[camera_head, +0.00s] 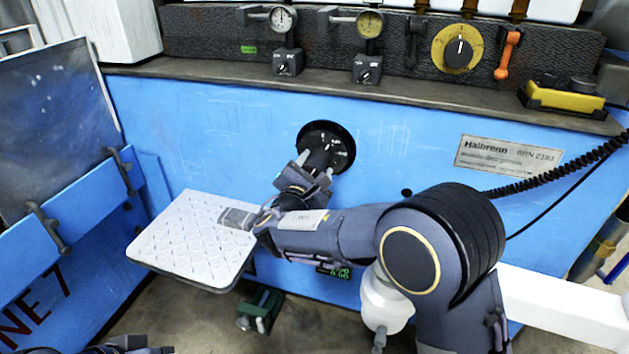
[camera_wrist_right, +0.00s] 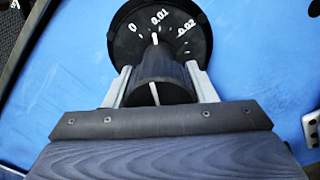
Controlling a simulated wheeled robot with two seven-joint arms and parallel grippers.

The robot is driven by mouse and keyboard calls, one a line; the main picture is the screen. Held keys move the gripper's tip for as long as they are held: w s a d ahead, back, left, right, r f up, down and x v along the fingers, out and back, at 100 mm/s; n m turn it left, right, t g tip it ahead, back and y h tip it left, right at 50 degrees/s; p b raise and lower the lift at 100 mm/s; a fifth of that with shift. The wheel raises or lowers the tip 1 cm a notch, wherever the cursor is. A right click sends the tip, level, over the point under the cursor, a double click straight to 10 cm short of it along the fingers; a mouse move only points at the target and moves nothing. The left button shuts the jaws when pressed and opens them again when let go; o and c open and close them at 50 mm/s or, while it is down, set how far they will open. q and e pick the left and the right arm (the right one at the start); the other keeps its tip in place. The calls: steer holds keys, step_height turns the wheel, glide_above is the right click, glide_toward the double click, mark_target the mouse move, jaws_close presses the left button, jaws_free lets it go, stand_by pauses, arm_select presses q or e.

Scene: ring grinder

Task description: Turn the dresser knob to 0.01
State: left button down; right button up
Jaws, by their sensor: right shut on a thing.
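The dresser knob is a black cylinder (camera_wrist_right: 170,68) in front of a round black dial (camera_head: 337,136) on the blue machine front. In the right wrist view, the dial (camera_wrist_right: 190,22) carries white marks 0, 0.01 and 0.02. The knob's white line sits roughly below the 0.01 mark, tilted slightly. My right gripper (camera_head: 316,163) is shut on the knob, one finger on each side; its fingers also show in the right wrist view (camera_wrist_right: 160,75). Part of my left gripper (camera_head: 135,347) shows at the bottom left edge; its fingers cannot be made out.
A white patterned tray (camera_head: 185,235) juts out left of my right forearm. A shelf edge (camera_head: 400,97) runs above the dial, with gauges (camera_head: 283,18), a yellow dial (camera_head: 457,48) and a yellow block (camera_head: 560,98). A black coiled cable (camera_head: 560,172) hangs at right.

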arm_select(q)
steer(key=shift+f+b, duration=1.35)
steer(key=shift+f, duration=0.4)
arm_select(e)
steer(key=shift+m, duration=1.2)
steer(key=o, duration=1)
steer(key=shift+c, duration=0.2)
steer(key=shift+s, duration=0.1)
arm_select(q)
steer(key=shift+r+p, duration=0.9)
arm_select(e)
steer(key=v, duration=0.7)
steer(key=shift+s, duration=0.3)
